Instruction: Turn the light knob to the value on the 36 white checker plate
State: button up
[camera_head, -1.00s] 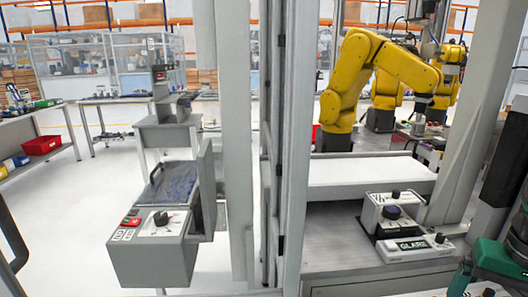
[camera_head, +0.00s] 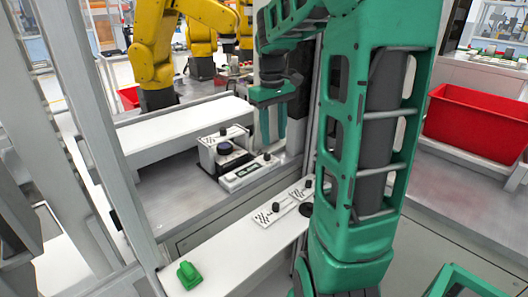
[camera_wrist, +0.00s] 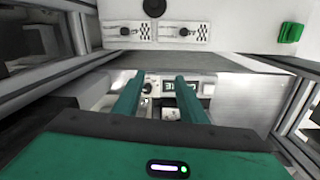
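My gripper (camera_head: 272,138) points down, its two green fingers apart and empty, close to the light-grey control box (camera_head: 224,160). In the wrist view the fingers (camera_wrist: 160,100) also stand apart with the box between and beyond them. The box has a large dark knob (camera_head: 225,148), a small knob plate and a front unit with a dark label (camera_head: 247,171) and a small knob (camera_head: 267,156). Two white checker plates with black knobs, one left (camera_head: 268,214) and one right (camera_head: 302,188), lie on the white ledge. They show in the wrist view (camera_wrist: 126,31). Their numbers are unreadable, and which knob is the light knob is unclear.
A green block (camera_head: 188,274) sits on the ledge's left end. A grey post (camera_head: 318,100) stands just right of my gripper. A white raised shelf (camera_head: 180,125) lies left of the box. Yellow arms (camera_head: 155,50) stand behind. A red bin (camera_head: 476,128) is at right.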

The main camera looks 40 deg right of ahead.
jog(key=n, duration=0.2)
send_over(267, 153)
jog(key=shift+y, duration=0.3)
notch_tip(267, 153, down, 11)
jog(key=shift+a+f, duration=0.1)
grip_shut()
